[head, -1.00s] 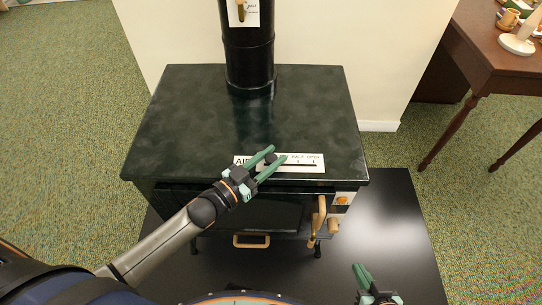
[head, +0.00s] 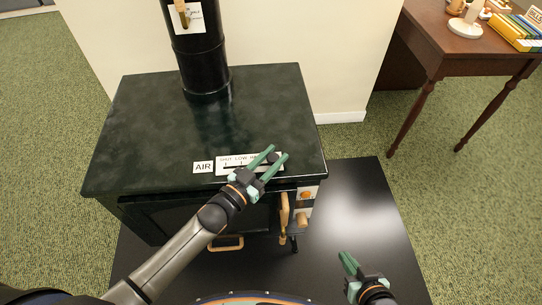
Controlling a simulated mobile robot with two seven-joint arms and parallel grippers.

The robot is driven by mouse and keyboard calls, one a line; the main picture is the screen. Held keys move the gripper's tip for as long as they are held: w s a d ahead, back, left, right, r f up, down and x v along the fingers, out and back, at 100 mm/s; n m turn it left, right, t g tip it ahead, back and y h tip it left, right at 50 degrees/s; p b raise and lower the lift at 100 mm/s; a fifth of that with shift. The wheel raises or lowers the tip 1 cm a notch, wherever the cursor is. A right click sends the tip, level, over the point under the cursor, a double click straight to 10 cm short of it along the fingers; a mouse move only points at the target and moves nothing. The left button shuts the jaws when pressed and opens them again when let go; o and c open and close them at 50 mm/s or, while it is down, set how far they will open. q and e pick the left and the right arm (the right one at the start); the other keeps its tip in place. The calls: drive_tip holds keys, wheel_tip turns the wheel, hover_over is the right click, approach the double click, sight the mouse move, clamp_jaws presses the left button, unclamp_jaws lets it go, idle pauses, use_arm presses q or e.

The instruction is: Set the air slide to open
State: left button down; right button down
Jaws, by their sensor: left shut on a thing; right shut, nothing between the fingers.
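The air slide's white scale plate (head: 232,171) lies on the front edge of the dark green stove top, beside a plate reading AIR (head: 203,168). The words SHUT and LOW and the start of HALF show; the rest of the scale is hidden behind my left gripper (head: 277,153). My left gripper is shut on the slide's dark round knob (head: 273,158), which is near the right end of the slot. The exact mark under the knob is hidden. My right gripper (head: 346,258) is shut and empty, low in the view, over the black floor plate.
The stove (head: 140,115) has a black flue pipe (head: 200,60) with a tagged handle. Wooden handles (head: 284,212) and an orange knob (head: 306,195) are on its front. A wooden table (head: 470,55) with books stands at right. The black floor plate (head: 370,200) is clear at right.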

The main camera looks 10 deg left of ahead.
use_arm(q)
drive_tip(key=c, duration=0.5)
unclamp_jaws()
drive_tip(key=shift+d, duration=0.3)
drive_tip(key=p+v, duration=0.1)
drive_tip(key=v, duration=1.1)
drive_tip(key=shift+s+a, duration=0.2)
